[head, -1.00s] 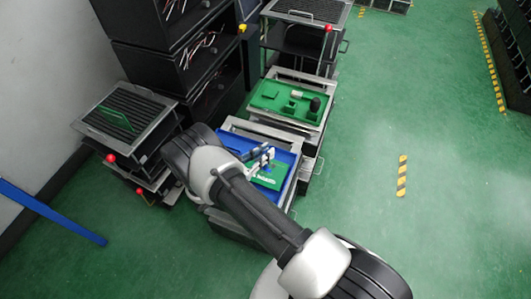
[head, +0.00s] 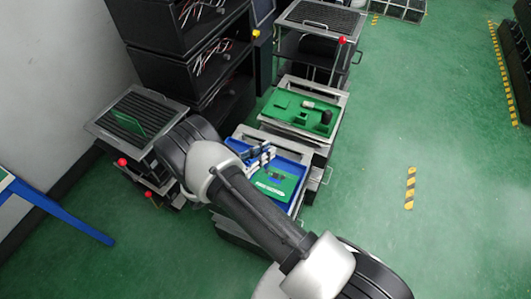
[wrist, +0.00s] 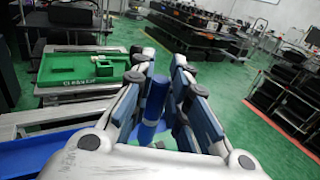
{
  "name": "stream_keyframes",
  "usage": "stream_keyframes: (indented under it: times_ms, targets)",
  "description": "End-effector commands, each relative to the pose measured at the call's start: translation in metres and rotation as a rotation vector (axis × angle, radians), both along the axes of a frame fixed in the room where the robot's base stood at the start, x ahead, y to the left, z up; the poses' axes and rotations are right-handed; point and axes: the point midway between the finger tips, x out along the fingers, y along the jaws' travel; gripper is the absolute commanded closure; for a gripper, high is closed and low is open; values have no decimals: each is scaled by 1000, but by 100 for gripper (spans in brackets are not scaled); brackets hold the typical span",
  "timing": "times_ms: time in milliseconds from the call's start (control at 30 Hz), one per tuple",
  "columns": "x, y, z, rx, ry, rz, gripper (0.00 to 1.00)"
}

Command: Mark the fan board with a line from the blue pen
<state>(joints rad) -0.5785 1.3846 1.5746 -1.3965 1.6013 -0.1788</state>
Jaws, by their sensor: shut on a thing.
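A green board (head: 277,184) with pale marks lies in a blue tray (head: 297,157) in the head view. I cannot read whether it is labelled as the fan board. My gripper (head: 264,156) is over the tray, at the board's far left side. In the wrist view my gripper (wrist: 163,75) is shut on the blue pen (wrist: 153,98), which stands upright between the fingers. The pen's lower part and tip are hidden. I cannot tell from these views whether the pen touches anything.
A green tray (head: 287,103) with several parts stands behind the blue tray; it also shows in the wrist view (wrist: 55,76). A rack with a ribbed top (head: 135,115) and red knob (head: 122,161) stands left. Dark shelves rise behind. The green floor to the right is mostly clear.

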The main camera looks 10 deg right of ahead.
Motion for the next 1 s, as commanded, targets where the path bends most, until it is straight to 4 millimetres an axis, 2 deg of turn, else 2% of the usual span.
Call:
stream_keyframes:
  times_ms: [33,233,833,933,1000]
  targets:
    - [0,1,7,0,0,-1,97]
    - [-2,2,22,0,0,-5,97]
    - [-2,2,23,0,0,-5,97]
    - [-2,1,34,-3,-1,12,97]
    - [-2,0,50,-6,-5,42,97]
